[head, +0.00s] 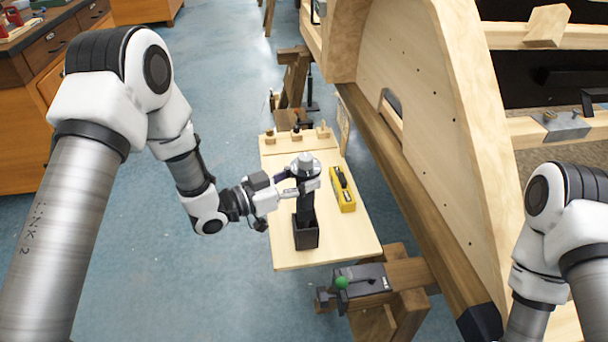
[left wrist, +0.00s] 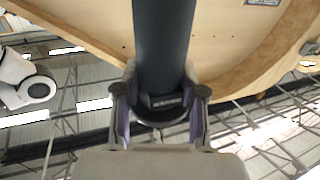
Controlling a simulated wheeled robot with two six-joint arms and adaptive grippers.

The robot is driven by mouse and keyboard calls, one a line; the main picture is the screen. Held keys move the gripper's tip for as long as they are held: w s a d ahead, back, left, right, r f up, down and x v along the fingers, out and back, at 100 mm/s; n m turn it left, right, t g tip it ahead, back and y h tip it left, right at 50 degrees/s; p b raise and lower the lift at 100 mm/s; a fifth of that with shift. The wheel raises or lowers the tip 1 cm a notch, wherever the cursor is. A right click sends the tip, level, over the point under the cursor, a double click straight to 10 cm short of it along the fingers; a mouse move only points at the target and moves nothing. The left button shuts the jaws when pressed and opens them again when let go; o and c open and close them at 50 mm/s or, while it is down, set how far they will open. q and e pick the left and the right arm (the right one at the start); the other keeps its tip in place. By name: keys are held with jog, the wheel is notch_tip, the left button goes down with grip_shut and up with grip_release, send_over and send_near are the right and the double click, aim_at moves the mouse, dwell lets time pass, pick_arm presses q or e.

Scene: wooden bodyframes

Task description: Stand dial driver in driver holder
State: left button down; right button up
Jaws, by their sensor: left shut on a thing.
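The dial driver (head: 306,205) is a dark cylinder with a grey top, standing roughly upright over the wooden board. My left gripper (head: 297,186) is shut on it near its upper part. In the left wrist view the driver (left wrist: 163,50) runs up between the two fingers of the gripper (left wrist: 160,105). The driver holder (head: 306,237) is a dark square box near the front of the board. The driver's lower end is at the holder's opening and seems to be inside it; how deep is hidden. My right gripper is out of view.
A yellow level (head: 342,190) lies on the board (head: 350,244) right of the driver. Small wooden pieces (head: 296,131) stand at the board's back edge. A grey clamp or vise (head: 362,284) with a green knob sits below the front edge. The large wooden bodyframe (head: 420,90) rises close on the right.

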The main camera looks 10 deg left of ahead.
aim_at(304, 197)
pick_arm(q)
jog(key=shift+f+b, duration=1.4)
jog(key=shift+f, duration=0.8)
jog(key=shift+f+b, duration=0.35)
jog(key=shift+f, duration=0.2)
jog(key=c, duration=0.6)
grip_release()
jog(key=shift+f, duration=0.1)
jog(key=v, duration=1.9)
